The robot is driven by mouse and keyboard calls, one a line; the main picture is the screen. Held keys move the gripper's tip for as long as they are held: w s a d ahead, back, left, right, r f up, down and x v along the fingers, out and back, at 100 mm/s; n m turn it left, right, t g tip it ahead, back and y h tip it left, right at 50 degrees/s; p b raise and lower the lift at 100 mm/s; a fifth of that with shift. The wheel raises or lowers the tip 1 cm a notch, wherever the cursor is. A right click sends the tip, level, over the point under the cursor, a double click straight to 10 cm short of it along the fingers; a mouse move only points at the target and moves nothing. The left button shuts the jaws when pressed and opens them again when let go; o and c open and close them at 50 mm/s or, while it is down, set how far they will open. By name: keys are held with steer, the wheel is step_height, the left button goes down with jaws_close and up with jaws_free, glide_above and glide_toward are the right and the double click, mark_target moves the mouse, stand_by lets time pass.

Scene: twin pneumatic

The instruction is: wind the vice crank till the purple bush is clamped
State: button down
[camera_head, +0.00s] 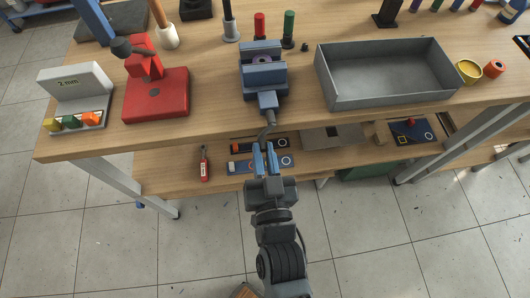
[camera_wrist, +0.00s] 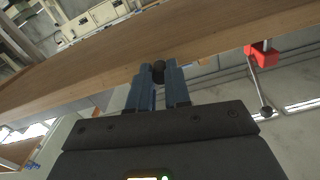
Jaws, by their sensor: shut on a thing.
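The blue vice (camera_head: 263,78) stands at the front edge of the table in the head view. The purple bush (camera_head: 262,59) sits between its jaws, partly hidden; I cannot tell whether both jaws touch it. The grey crank (camera_head: 269,122) hangs from the vice's front, over the table edge. My gripper (camera_head: 265,148) is just below the table edge, shut on the crank's lower end. In the wrist view, the dark crank knob (camera_wrist: 158,72) shows between the blue fingertips of my gripper (camera_wrist: 158,84).
A red press (camera_head: 156,92) stands left of the vice, and a grey tray (camera_head: 385,100) right of it. Red and green pegs stand behind the vice. A lower shelf (camera_head: 330,162) with flat cards and a red tool (camera_head: 204,165) lies close to my gripper.

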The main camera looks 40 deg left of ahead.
steer(key=c, duration=1.1)
jaws_free()
steer(key=shift+s+d, duration=0.1)
steer(key=b+v, duration=0.1)
steer(key=v, duration=0.6)
steer(key=shift+s+d, duration=0.15)
steer(key=shift+d, duration=0.1)
steer(key=s+d+r+m+t+h, duration=0.1)
steer(key=s+d+m+h, duration=0.15)
steer(key=d, duration=0.75)
steer(key=s+d+m+t+h, duration=0.1)
steer(key=d+t+h, duration=0.15)
steer(key=d, duration=0.75)
steer(key=s+d+r+m+h, duration=0.1)
steer(key=s+d+r+h, duration=0.2)
steer(key=s+d, duration=0.1)
steer(key=s+d+r+m+h, duration=0.2)
steer(key=s+d+r, duration=0.1)
steer(key=d+r, duration=0.1)
steer(key=s+d+r+m+h, duration=0.1)
steer(key=s+d+r+h, duration=0.2)
steer(key=s+d+r, duration=0.1)
steer(key=shift+s+d+g+h, duration=0.25)
steer(key=shift+s+d+h, duration=0.05)
steer(key=shift+d, duration=0.4)
